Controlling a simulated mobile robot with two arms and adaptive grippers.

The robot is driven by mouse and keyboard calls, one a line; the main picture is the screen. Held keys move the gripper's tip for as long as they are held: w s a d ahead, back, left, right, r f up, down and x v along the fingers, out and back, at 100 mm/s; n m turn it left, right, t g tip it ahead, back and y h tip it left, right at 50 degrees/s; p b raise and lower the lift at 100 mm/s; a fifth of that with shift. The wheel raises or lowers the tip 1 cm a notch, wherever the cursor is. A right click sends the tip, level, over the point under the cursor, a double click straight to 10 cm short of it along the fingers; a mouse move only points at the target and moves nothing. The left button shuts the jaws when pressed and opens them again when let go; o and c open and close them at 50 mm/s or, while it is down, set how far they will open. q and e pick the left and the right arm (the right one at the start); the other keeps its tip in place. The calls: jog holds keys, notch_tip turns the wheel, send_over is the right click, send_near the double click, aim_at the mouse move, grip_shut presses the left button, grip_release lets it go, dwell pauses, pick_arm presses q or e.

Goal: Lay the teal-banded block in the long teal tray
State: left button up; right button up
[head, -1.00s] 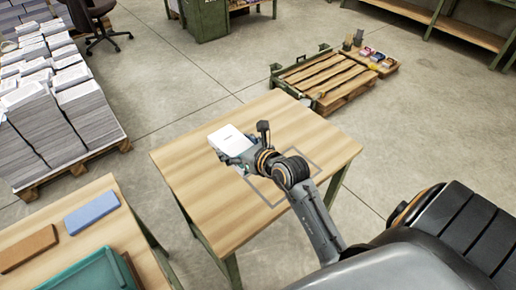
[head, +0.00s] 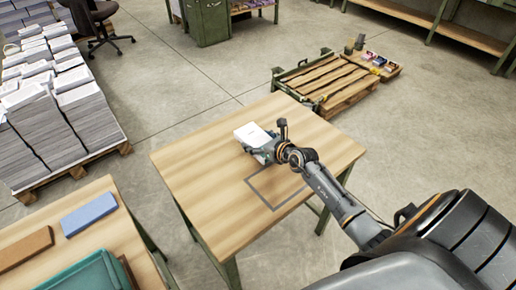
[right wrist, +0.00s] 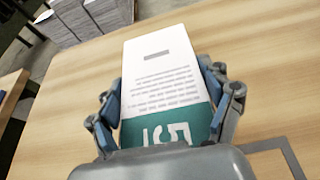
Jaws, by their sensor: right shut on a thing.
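The teal-banded block (right wrist: 160,75) is a white, printed block with a teal band and a number on its near end. It also shows as a white block in the head view (head: 252,134). My right gripper (right wrist: 165,85) is shut on it, with blue finger pads on both sides; in the head view the gripper (head: 268,148) is over the middle table. I cannot tell whether the block touches the tabletop. The teal tray (head: 92,272) is at the lower left on another table, cut off by the picture's edge. My left gripper is not in view.
The middle table (head: 205,180) is bare apart from a grey outlined rectangle (head: 258,198). On the left table lie a blue block (head: 88,214) and a brown block (head: 25,248). Paper stacks (head: 75,125) stand behind, and a wooden pallet (head: 325,82) lies on the floor.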

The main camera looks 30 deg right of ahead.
aim_at(258, 146)
jog(key=shift+w+d+f+b, duration=0.15)
jog(key=shift+f+b, duration=0.3)
jog(key=shift+f, duration=1.2)
jog(key=shift+f, duration=0.1)
jog(key=o, duration=1.4)
jog(key=shift+o, duration=0.2)
